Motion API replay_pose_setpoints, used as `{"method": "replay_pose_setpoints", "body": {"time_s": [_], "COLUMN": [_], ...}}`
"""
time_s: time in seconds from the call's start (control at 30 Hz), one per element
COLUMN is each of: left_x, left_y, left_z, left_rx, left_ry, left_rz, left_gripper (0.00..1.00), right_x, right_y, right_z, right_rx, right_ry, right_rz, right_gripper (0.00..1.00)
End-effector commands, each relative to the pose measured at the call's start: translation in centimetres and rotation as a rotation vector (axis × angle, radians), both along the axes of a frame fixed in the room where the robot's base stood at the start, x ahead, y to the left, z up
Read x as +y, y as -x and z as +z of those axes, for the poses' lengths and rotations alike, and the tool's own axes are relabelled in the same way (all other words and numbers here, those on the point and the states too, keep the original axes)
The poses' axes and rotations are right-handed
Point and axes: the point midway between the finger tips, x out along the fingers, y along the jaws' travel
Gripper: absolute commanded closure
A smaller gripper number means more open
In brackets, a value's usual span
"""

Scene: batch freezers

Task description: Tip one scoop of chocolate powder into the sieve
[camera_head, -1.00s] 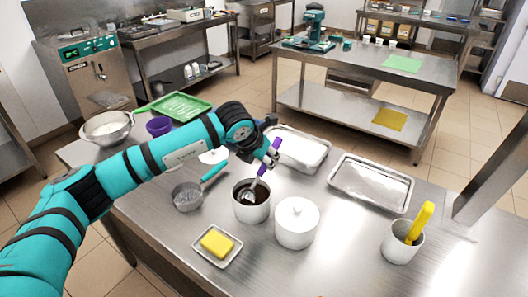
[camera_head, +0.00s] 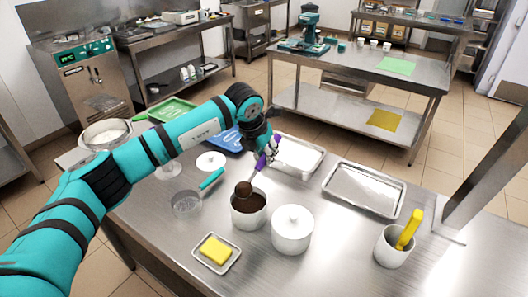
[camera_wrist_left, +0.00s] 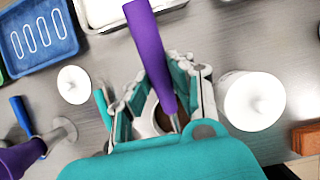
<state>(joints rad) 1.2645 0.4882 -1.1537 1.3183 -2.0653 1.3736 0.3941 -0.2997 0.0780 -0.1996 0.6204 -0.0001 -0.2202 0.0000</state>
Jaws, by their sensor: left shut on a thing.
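My left gripper (camera_head: 268,150) is shut on the purple handle of a scoop (camera_head: 257,168). The handle also shows large in the left wrist view (camera_wrist_left: 150,50). The scoop's bowl carries a rounded heap of dark chocolate powder (camera_head: 243,188) at the mouth of a white pot (camera_head: 249,220), which holds more powder. The sieve (camera_head: 186,205), a round mesh with a teal handle, lies on the table left of the pot. No powder shows in it. The scoop's bowl is hidden in the wrist view. My right gripper is out of view.
A white lidded pot (camera_head: 292,232) stands close right of the powder pot. A butter dish (camera_head: 217,253) is in front, and a round white lid (camera_head: 211,161) behind the sieve. Metal trays (camera_head: 363,188) and a cup with a yellow-handled tool (camera_head: 393,249) are to the right.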

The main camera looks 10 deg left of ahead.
Motion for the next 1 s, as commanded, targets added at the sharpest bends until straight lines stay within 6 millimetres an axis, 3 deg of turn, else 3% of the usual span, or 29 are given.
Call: {"method": "replay_pose_setpoints", "body": {"time_s": [0.27,0.53,1.0], "left_x": [-0.5,-0.6,-0.6], "left_y": [-0.8,-1.4,-1.4], "left_z": [0.6,0.3,0.3], "left_rx": [0.130,0.224,0.241], "left_ry": [-0.046,-0.080,-0.086], "left_rz": [0.000,0.000,-0.001], "left_gripper": [1.00,1.00,1.00], "right_x": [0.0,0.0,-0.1], "right_y": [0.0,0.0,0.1], "right_z": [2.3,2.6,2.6], "right_rx": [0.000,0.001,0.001], "right_ry": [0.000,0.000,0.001], "right_rz": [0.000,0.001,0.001], "right_gripper": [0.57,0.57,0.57]}}
